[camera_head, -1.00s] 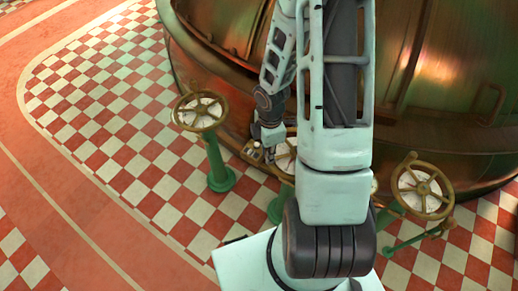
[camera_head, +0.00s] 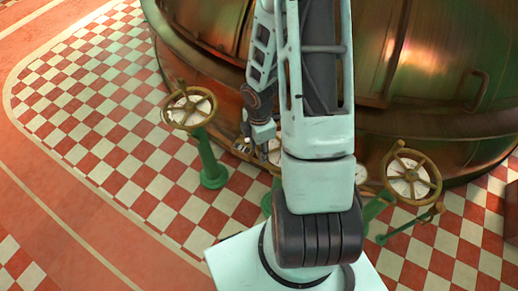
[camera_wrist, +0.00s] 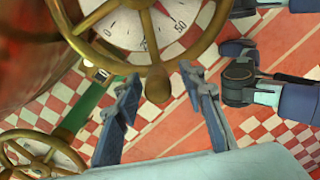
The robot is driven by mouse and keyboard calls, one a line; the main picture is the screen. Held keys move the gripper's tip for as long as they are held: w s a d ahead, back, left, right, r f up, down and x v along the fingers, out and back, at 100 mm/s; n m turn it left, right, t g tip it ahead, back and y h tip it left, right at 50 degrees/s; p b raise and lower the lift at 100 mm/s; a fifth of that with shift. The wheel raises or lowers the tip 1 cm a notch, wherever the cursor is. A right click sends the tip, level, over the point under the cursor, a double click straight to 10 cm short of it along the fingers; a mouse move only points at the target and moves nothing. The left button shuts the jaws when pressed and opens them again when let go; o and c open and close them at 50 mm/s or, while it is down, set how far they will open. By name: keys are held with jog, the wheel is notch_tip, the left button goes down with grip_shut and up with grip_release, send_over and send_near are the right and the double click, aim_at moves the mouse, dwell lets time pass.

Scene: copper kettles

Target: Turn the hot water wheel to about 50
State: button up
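A brass handwheel (camera_wrist: 206,30) with a white dial (camera_wrist: 125,28) fills the top of the wrist view. The dial shows 0, 25 and 50, with a small red mark near 50; I cannot read an exact setting. A knob (camera_wrist: 158,86) hangs from the rim at the lower side. My gripper (camera_wrist: 160,76) is open, with one finger on each side of the knob and visible gaps. In the head view my gripper (camera_head: 254,145) is at the middle wheel, mostly hidden behind my arm. No label shows which wheel is hot water.
Another wheel (camera_head: 190,94) on a green post (camera_head: 208,162) stands at left, and a third wheel (camera_head: 412,178) at right. A second wheel shows at lower left in the wrist view (camera_wrist: 40,152). A large copper kettle (camera_head: 440,80) rises behind. The checkered floor (camera_head: 110,130) at left is clear.

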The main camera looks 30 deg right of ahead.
jog(key=shift+w+r, duration=0.1)
notch_tip(320, 180, up, 12)
jog(key=shift+f, duration=0.1)
dwell(0.6)
dwell(0.4)
